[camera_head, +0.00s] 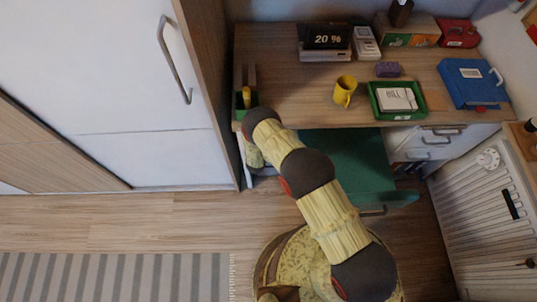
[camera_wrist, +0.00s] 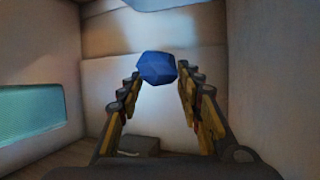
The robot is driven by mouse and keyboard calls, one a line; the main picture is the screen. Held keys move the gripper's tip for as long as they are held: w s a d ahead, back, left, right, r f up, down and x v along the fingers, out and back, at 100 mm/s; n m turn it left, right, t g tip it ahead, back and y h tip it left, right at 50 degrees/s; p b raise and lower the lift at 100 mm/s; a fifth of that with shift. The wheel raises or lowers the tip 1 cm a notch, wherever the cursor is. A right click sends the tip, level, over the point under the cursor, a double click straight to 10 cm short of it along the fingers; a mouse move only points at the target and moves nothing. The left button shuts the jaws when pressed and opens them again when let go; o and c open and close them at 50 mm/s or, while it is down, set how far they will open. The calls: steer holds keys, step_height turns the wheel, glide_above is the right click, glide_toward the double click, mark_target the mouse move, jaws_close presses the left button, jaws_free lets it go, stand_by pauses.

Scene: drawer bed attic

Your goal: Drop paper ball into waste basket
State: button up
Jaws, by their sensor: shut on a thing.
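In the wrist view, a blue faceted paper ball (camera_wrist: 157,68) sits between the fingertips of my gripper (camera_wrist: 158,78), which is shut on it. The ball is held clear of the surfaces around it. In the head view, my arm reaches to the left end of the desk and bends down past its front edge; the fingers and the ball are hidden there. I cannot clearly make out a waste basket in either view.
The desk (camera_head: 290,88) carries a yellow mug (camera_head: 344,91), a green tray (camera_head: 377,104) and a blue binder (camera_head: 468,82). A white wardrobe (camera_head: 100,70) stands left of my arm. Pale walls surround my gripper closely in the wrist view.

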step_height(320, 180, down, 6)
steer(key=b, duration=0.3)
steer(key=shift+b, duration=0.3)
steer(key=shift+r, duration=0.1)
steer(key=o, duration=0.8)
steer(key=shift+s, duration=0.1)
steer(key=v, duration=1.2)
